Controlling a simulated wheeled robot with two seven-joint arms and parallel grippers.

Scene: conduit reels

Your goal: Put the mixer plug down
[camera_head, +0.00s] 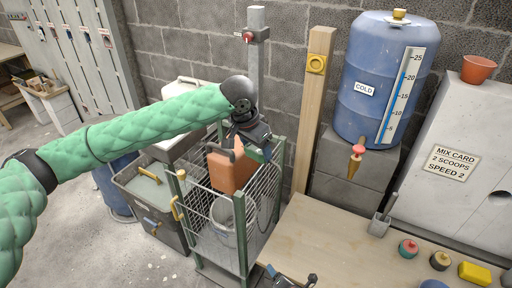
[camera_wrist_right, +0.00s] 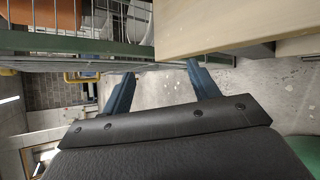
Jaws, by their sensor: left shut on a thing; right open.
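My left gripper (camera_head: 264,150) is shut at the top of a green-framed wire cage (camera_head: 262,226), beside the grey upright post. What it holds is too small and too covered by the fingers to make out, so I cannot pick out the mixer plug. An orange body (camera_head: 230,168), perhaps the mixer, is in the cage just below and left of the gripper. A thin dark cable hangs at the cage's right side. My right gripper (camera_head: 290,279) is low at the table's near left corner. In the right wrist view it is open and empty (camera_wrist_right: 160,86).
A grey bucket (camera_head: 228,216) stands in the cage. The wooden table (camera_head: 325,235) is bare at its left; a grey holder (camera_head: 379,225), several round pots and a yellow block (camera_head: 475,273) are at its right. A blue water barrel (camera_head: 372,85) stands behind.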

